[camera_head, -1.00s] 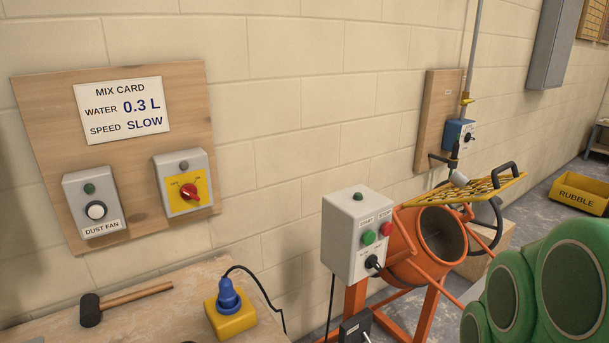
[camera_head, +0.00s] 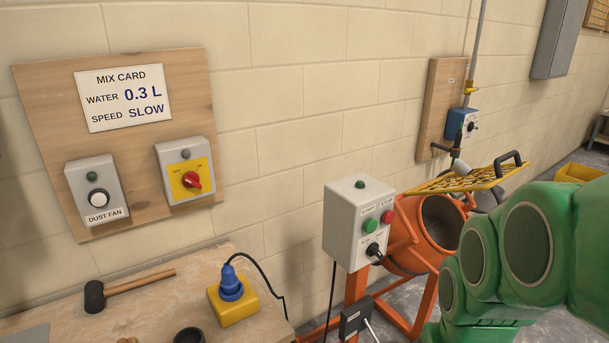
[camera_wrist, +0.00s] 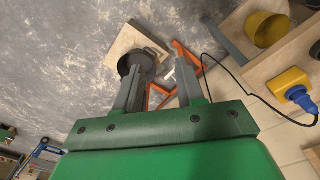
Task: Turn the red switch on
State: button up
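The red switch (camera_head: 191,180) is a rotary knob on a yellow plate, on a grey box (camera_head: 172,154) mounted on a wooden board on the wall, at left in the head view. A small grey lamp sits above the knob. In the head view only my green arm shows at lower right, well away from the switch; the gripper is out of that picture.
A dust fan box (camera_head: 98,192) is left of the switch box. Below are a bench (camera_head: 150,305) with a mallet (camera_head: 130,288) and a blue plug in a yellow block (camera_head: 233,303). An orange mixer (camera_head: 415,240) with a grey control box (camera_head: 345,223) stands to the right. The wall before the switch is clear.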

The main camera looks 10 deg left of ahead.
aim_at(195, 185)
jog(key=w+a+r+n+t, duration=0.15)
jog(key=w+a+t, duration=0.3)
jog(key=w, duration=0.85)
jog(key=w+a+r+n+t+y, duration=0.2)
jog(key=w+a+n+t+y, duration=0.1)
jog(key=w+a, duration=0.6)
jog(key=w+a+r+n+t+y, duration=0.2)
jog(key=w+a+r, duration=0.1)
jog(key=w+a, duration=0.65)
jog(key=w+a+r+n+t+y, duration=0.25)
jog(key=w+a, duration=0.45)
jog(key=a, duration=0.4)
jog(key=shift+w+a+f+n+g+y, duration=0.4)
jog(key=shift+a+f+n+y, duration=1.05)
jog(key=shift+a, duration=3.05)
jog(key=shift+w+a+f+n+g+y, duration=0.45)
jog(key=shift+a+n+y, duration=1.95)
jog(key=shift+a, duration=2.05)
jog(key=shift+w+a+f+n+g+y, duration=0.4)
jog(key=shift+a+f+n+y, duration=1.1)
jog(key=shift+a, duration=3)
jog(key=shift+r+n+y, duration=0.3)
jog(key=shift+r+n, duration=0.2)
jog(key=shift+n, duration=0.15)
jog(key=shift+c, duration=0.4)
